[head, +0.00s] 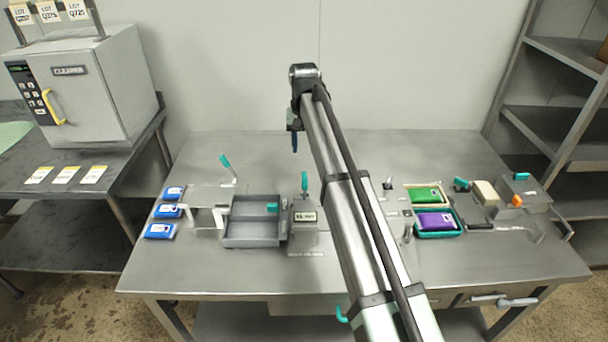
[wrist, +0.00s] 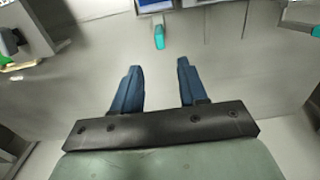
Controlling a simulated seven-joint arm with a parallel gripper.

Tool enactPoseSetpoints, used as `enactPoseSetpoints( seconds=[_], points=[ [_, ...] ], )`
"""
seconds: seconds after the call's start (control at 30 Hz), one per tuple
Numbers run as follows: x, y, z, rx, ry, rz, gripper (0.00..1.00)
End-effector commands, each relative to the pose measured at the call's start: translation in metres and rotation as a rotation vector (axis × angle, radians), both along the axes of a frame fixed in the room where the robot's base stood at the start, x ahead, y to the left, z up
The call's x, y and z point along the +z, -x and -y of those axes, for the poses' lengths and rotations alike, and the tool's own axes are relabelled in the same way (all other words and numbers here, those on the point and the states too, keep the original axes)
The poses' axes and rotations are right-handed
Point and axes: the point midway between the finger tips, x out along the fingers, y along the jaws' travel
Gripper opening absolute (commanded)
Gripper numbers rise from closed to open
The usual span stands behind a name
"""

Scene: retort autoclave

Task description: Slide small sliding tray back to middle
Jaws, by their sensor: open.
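A grey shallow tray (head: 240,243) lies left of centre on the steel table. It looks empty and has a teal grip (head: 272,208) at its right side. I take it to be the small sliding tray, but cannot be sure. My gripper (head: 294,150) hangs above the back of the table, behind and above this tray, touching nothing. In the wrist view my gripper (wrist: 157,66) has its two blue fingers spread apart with nothing between them. A teal lever or handle (wrist: 159,38) shows beyond the fingertips in that view.
A grey labelled block with an upright teal lever (head: 304,181) stands right beside the tray. Several blue packs (head: 160,231) lie at the left. A teal tray (head: 438,234) with a purple pack (head: 435,219) sits at the right. The table's back strip is clear.

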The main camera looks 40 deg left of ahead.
Motion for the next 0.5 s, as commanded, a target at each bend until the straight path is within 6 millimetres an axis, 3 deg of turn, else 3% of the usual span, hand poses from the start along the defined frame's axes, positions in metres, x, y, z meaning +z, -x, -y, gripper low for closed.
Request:
enactPoseSetpoints(
  seconds=[0.5],
  points=[
    [-0.089, 0.0, 0.001, -0.001, 0.001, -0.001, 0.43]
  ],
)
